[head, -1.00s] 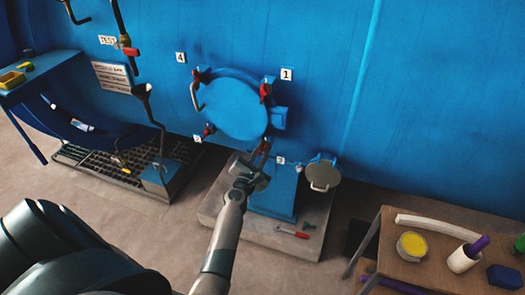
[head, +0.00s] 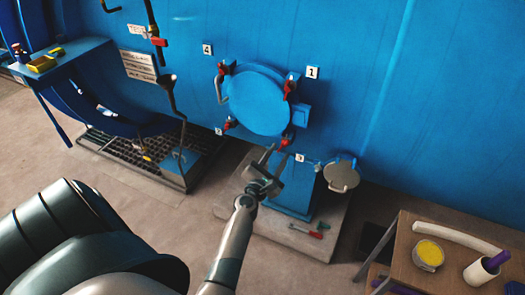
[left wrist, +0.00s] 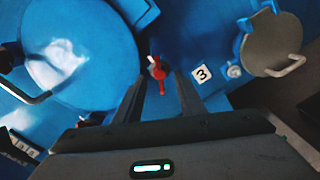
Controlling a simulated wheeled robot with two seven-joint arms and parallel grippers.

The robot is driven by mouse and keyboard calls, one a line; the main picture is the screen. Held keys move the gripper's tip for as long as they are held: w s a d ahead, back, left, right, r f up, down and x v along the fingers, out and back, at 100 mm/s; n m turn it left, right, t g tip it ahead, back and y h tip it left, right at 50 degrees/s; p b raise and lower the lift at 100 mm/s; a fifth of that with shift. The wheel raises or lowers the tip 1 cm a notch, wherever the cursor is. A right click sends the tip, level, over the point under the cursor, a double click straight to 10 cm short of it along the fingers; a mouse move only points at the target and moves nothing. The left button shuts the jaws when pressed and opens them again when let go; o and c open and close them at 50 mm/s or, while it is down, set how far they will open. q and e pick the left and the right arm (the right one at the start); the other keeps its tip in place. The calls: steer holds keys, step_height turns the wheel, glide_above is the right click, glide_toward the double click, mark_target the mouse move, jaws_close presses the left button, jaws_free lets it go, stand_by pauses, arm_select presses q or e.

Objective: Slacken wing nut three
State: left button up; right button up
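The round blue autoclave door (head: 258,102) is closed against the blue wall, with red wing nuts around its rim. Wing nut three (head: 287,140) is at the door's lower right, beside the "3" label (head: 300,158). In the left wrist view the red wing nut three (left wrist: 157,70) appears between my finger lines, left of its label (left wrist: 202,74). My left gripper (head: 273,158) is below and left of this nut in the head view. In the left wrist view my left gripper (left wrist: 160,82) is open, with nothing visibly held. My right gripper is not in view.
A round grey cover (head: 342,175) on a bracket is right of nut three. A blue pedestal (head: 291,190) stands below the door, with a red-handled tool (head: 305,230) on its base. A wooden table (head: 405,255) is at the lower right; a blue bench (head: 70,62) is at the left.

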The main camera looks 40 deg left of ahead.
arm_select(q)
steer(key=b+v, duration=0.2)
steer(key=v, duration=1.1)
